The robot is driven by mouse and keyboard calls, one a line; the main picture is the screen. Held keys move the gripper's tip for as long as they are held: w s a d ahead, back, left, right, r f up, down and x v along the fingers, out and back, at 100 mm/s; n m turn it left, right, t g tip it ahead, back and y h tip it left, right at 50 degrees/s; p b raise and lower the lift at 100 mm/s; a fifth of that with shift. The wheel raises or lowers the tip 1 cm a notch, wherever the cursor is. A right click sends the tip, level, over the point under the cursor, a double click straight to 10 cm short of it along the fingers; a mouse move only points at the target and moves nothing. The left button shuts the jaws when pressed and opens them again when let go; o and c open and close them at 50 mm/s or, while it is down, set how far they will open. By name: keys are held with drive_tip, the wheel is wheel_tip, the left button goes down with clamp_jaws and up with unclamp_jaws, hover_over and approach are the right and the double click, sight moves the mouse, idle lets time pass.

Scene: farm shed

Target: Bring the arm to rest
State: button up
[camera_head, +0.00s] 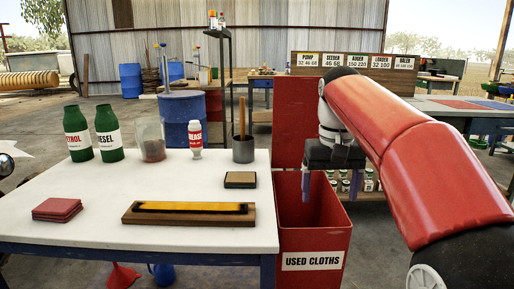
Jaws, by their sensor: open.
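My arm is red with black and white joints and reaches in from the right. My gripper (328,186) points down over the open top of the red bin (316,262) labelled "USED CLOTHS". Its two fingers are apart, and nothing shows between them. The inside of the bin is mostly hidden from this angle.
Left of the bin, a white table (90,201) holds green bottles (108,135), a glass jar (151,140), a grease tube (195,139), a metal cup (243,150), a wooden tray (188,214) and folded red cloths (57,210). A red panel (296,120) rises behind the bin.

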drive_tip(key=s+f+t, duration=0.5)
drive_tip(key=s+f, duration=1.1)
drive_tip(key=s, duration=0.4)
drive_tip(key=shift+s+d, duration=0.15)
drive_tip(key=shift+s, duration=0.2)
